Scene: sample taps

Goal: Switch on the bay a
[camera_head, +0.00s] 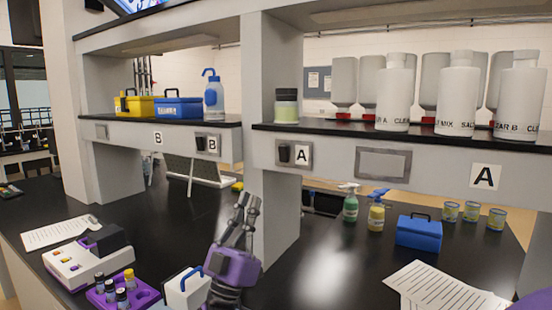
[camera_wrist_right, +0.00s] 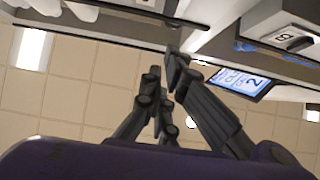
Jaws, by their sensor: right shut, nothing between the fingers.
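The bay A switch (camera_head: 284,153) is a dark rocker on a grey plate on the shelf front, beside a small white A label (camera_head: 302,155). I cannot tell its position. A large A sign (camera_head: 485,177) is further right on the same shelf front. My right gripper (camera_head: 248,201) is shut and empty, pointing up, below and left of the bay A switch and apart from it. Its dark fingers also show in the right wrist view (camera_wrist_right: 166,66), with nothing between them. My left gripper is out of view.
The bay B switch (camera_head: 207,142) is on the left shelf front. A grey pillar (camera_head: 270,220) stands right of my gripper. Below bay A are spray bottles (camera_head: 350,207), a blue box (camera_head: 419,233) and small tins (camera_head: 473,212). A purple vial rack (camera_head: 145,292) is at front left.

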